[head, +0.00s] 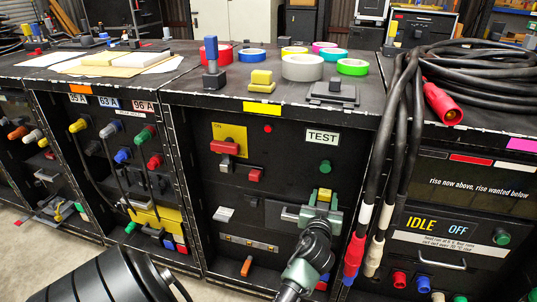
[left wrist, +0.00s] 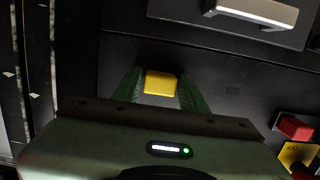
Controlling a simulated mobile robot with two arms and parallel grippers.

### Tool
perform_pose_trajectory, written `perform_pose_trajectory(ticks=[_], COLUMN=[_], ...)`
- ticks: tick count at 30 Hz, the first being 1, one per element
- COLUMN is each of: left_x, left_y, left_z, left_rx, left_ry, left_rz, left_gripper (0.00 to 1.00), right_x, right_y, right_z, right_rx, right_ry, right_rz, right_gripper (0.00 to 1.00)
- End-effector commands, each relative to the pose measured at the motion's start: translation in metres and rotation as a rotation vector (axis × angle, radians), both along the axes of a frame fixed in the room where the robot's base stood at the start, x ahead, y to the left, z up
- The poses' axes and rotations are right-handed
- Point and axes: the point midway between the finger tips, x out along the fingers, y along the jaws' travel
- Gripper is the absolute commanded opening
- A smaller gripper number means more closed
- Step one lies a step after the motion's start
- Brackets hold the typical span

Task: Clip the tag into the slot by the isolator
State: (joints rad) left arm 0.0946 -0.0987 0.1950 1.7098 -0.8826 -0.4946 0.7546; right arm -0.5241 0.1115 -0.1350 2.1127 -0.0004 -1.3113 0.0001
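A small yellow piece (left wrist: 160,83), which may be the tag, sits between the green fingers of my left gripper (left wrist: 160,92). The fingers appear to be closed on its sides. In the head view my left gripper (head: 323,198) is in front of the black TEST cabinet, with the yellow piece at its tips. The isolator, a red handle (head: 224,147) on a yellow plate, is up and left of the gripper. A small red handle (head: 255,174) lies between them. I cannot clearly make out the slot. My right gripper is not in view.
Black cables (head: 387,150) with red and white ends hang to the right of the gripper. A green button (head: 326,166) is just above it. A strip with several studs (head: 248,243) and an orange lever (head: 246,265) are lower left. Tape rolls (head: 302,67) stand on top.

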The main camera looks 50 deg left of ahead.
Motion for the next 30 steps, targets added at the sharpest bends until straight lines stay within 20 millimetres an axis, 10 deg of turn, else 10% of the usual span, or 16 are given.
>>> perform_pose_trajectory(ticks=[4, 30], left_x=[0.0, -0.039], left_y=[0.0, -0.025], left_z=[0.0, -0.002], left_rx=[0.0, -0.001], left_ry=[0.0, 0.002], left_rz=[0.0, -0.001], left_gripper=[0.0, 0.0], right_x=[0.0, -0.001], right_y=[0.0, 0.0], right_z=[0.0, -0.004], right_rx=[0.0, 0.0], right_ry=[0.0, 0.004], right_rz=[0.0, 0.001], right_gripper=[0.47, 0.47])
